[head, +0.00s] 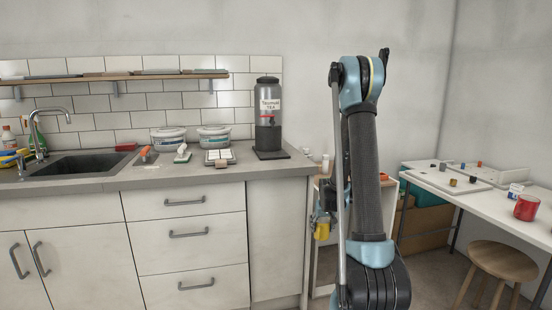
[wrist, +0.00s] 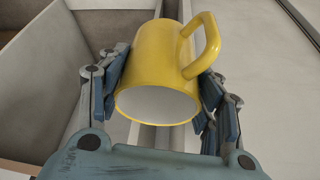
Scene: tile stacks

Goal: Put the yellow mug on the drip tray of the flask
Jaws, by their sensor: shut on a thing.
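The yellow mug (wrist: 158,62) is held between the two fingers of my gripper (wrist: 162,95) in the wrist view. Its open mouth faces the camera and its handle points to the upper right. In the head view the mug (head: 322,231) hangs below counter height, left of my arm, and my gripper (head: 322,215) is partly hidden there. The flask (head: 268,112), a dark tall dispenser with a white label and a small red tap, stands at the right end of the counter. Its dark drip tray (head: 272,155) lies at its foot, with nothing visible on it. The gripper is apart from the flask.
The counter (head: 105,184) also holds tubs (head: 214,137), a tile stack (head: 219,156), a sponge-like orange tool (head: 148,154) and a sink (head: 80,164). A white table (head: 460,190) with a red mug (head: 526,207) and a wooden stool (head: 497,258) stand at right.

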